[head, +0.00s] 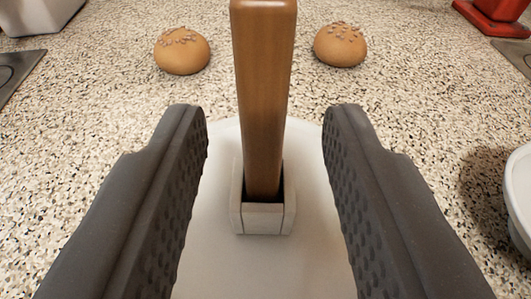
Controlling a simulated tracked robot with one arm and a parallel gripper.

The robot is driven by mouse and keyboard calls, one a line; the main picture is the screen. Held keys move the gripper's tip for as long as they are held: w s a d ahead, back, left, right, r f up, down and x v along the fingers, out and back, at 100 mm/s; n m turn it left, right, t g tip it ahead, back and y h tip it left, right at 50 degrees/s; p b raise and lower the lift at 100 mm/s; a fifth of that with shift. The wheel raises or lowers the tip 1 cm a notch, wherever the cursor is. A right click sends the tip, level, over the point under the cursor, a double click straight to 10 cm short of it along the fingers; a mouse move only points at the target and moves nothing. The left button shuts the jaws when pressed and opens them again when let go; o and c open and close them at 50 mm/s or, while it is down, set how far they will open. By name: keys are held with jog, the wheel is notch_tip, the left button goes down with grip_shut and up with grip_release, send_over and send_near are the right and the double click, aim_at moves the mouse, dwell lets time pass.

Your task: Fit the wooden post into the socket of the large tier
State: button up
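The wooden post (264,95) stands upright, or nearly so, with its lower end inside the square socket (263,218) of the large tier. The large tier (225,265) is a pale round plate lying on the speckled counter. My gripper (265,115) is open, with one dark finger on each side of the post and a clear gap to both. The fingers touch neither the post nor the socket in this view. How deep the post's end sits is hidden by the socket walls.
Two seeded buns (182,51) and (340,44) lie on the counter behind the post. A white dish (520,195) is at the right edge. A red object (495,15) stands at the back right, and a white container (38,15) at the back left.

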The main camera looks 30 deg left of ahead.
jog(key=p+v, duration=0.1)
jog(key=v, duration=0.9)
jog(key=shift+s+d, duration=0.15)
jog(key=shift+s, duration=0.2)
jog(key=shift+w+r, duration=0.1)
jog(key=shift+r, duration=0.1)
jog(key=w+d+r+m+t+h, duration=0.1)
jog(key=w+d+r+m+h, duration=0.1)
jog(key=d+r, duration=0.6)
jog(key=w+d+r+m+t+h, duration=0.1)
jog(key=w+d+r, duration=0.3)
jog(key=r, duration=0.5)
jog(key=s+d+r+m+h, duration=0.1)
jog(key=s+d+r, duration=0.3)
jog(key=d+r, duration=0.5)
jog(key=s+d+r+m+h, duration=0.1)
jog(key=s+d+r+h, duration=0.2)
jog(key=d+r, duration=0.6)
jog(key=s+d, duration=0.1)
jog(key=s, duration=0.1)
jog(key=shift+s+m, duration=0.3)
jog(key=shift+m, duration=0.1)
